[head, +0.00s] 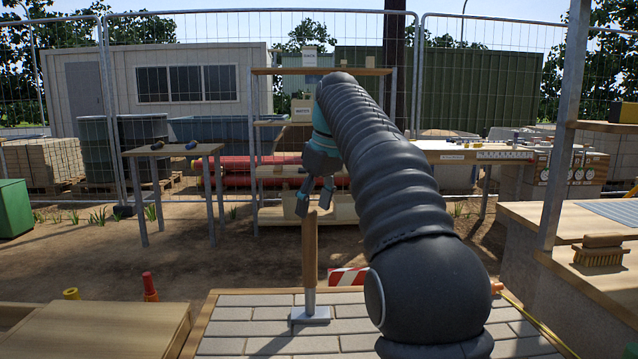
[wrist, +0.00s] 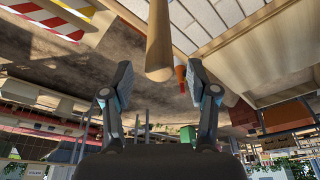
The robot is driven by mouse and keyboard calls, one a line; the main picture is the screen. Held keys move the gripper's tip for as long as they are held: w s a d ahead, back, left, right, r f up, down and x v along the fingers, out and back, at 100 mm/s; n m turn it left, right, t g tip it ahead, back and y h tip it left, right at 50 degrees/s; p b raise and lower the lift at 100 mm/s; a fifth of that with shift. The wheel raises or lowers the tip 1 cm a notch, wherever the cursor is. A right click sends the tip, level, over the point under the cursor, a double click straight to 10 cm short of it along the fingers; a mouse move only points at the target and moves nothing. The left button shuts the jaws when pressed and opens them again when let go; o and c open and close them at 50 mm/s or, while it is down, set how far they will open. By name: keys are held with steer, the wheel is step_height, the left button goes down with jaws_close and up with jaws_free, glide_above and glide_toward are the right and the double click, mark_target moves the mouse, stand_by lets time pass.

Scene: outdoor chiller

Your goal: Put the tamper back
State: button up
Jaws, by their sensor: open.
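The tamper (head: 310,255) stands upright on the paved surface, with a wooden handle and a flat grey metal foot. My gripper (head: 314,198) is open, with its fingers pointing down just above the handle's top end. In the wrist view my gripper (wrist: 160,88) has its two fingers spread wide. The round end of the tamper's handle (wrist: 159,38) lines up with the gap between them. It is hard to tell whether the end is inside the gap or short of it. The fingers do not appear to touch the handle.
The light pavers (head: 240,323) have a wooden edge. A red-and-white striped board (head: 347,276) is behind the tamper. A brush (head: 600,250) lies on the right bench. A wooden shelf rack (head: 270,180) stands behind my gripper, and a small table (head: 172,150) is at left.

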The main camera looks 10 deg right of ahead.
steer(key=v, duration=0.5)
steer(key=shift+r, duration=0.1)
steer(key=shift+s, duration=0.15)
